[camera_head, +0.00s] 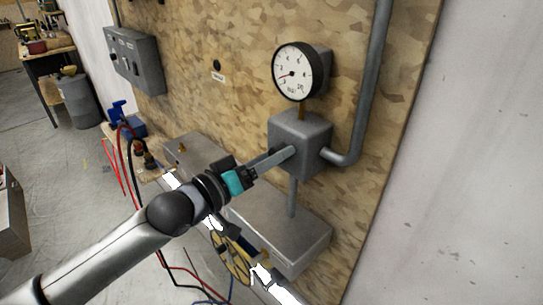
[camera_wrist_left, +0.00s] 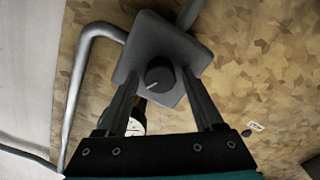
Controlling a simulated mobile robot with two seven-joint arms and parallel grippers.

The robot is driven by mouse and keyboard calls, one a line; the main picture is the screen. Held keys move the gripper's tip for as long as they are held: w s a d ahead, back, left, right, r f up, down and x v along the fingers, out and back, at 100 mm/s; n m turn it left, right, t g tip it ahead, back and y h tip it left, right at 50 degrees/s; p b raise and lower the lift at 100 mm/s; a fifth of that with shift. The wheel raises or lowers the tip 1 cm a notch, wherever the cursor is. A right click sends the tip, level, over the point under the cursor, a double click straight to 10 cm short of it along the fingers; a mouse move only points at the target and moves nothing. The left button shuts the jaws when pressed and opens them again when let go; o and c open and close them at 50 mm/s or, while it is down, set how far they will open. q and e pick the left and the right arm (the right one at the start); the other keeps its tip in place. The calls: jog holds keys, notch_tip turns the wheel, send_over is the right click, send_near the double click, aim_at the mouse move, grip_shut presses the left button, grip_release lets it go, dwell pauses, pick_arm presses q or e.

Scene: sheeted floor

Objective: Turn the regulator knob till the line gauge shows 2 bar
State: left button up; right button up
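The line gauge (camera_head: 297,72) is a round white dial with a black rim, above the grey regulator block (camera_head: 305,140) on the board. Its red needle points left and slightly down, near the low end; the exact value is too small to read. In the left wrist view, the dark round regulator knob (camera_wrist_left: 160,76) with a pale pointer line sits on the block's face. My left gripper (camera_head: 291,152) reaches the block; in the wrist view its fingers (camera_wrist_left: 160,82) are apart on either side of the knob, with gaps visible. The gauge (camera_wrist_left: 136,124) is partly hidden there. My right gripper is out of view.
A grey pipe (camera_head: 372,85) bends into the block's right side. A grey metal box (camera_head: 285,225) lies below it. A grey switch box (camera_head: 134,60) hangs at upper left. Red and black hoses (camera_head: 128,160) run down at left. The white wall at right is bare.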

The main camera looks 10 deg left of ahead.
pick_arm(q)
grip_shut()
dwell(0.3)
jog(key=m+p, duration=0.4)
jog(key=m, duration=0.4)
jog(key=shift+d+r+m, duration=0.1)
jog(key=shift+m, duration=0.2)
jog(key=shift+p, duration=0.3)
dwell(0.3)
jog(key=shift+o, duration=0.9)
grip_release()
